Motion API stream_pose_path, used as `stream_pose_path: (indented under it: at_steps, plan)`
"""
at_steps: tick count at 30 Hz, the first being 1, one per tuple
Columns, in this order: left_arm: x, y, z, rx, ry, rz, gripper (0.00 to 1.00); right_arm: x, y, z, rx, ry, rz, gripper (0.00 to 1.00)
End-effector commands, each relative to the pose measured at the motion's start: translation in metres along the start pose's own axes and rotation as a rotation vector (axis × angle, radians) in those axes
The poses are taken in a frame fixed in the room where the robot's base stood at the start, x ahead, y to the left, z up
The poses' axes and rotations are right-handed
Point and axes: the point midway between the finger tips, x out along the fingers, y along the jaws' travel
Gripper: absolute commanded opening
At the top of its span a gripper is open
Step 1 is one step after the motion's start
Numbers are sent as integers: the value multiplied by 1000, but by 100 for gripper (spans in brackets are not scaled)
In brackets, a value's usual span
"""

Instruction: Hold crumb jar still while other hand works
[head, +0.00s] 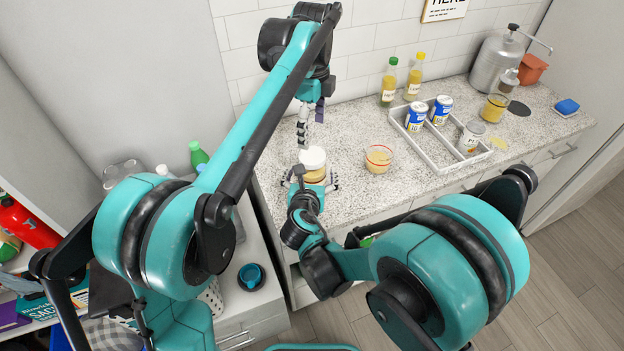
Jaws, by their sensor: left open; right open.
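The crumb jar (314,173) looks like the jar with a white lid (313,157) and tan contents, upright near the counter's front edge. My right gripper (313,183) is open, low at the jar's front, with a finger to either side; I cannot tell whether they touch it. It hides the jar's lower part. My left gripper (303,137) is open, pointing down just above and behind the lid. Its fingers show nearly edge-on, and a gap to the lid is hard to judge.
A glass bowl (378,159) stands right of the jar. A divided grey tray (446,158) holds two cans (416,115) and a jar (472,136). Two bottles (389,82) stand by the wall. A metal canister (495,65) is at the back right. Counter between jar and wall looks clear.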

Motion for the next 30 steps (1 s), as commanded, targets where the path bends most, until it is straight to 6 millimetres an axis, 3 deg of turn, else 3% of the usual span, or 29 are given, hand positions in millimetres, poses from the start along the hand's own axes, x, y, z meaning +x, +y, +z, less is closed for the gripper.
stream_pose_path:
  at_steps: [4,13,23,26,30]
  plan:
    - [0,0,0,0,0,0,77,12,0,0,2,-1,-1,90]
    - [0,0,0,-1,0,0,77,14,0,0,2,0,0,90]
    - [0,0,0,0,0,-1,77,14,0,0,2,0,0,3]
    - [0,0,0,35,0,-1,77,14,0,0,3,0,0,0]
    - [0,0,0,211,0,0,77,14,0,0,3,1,0,0]
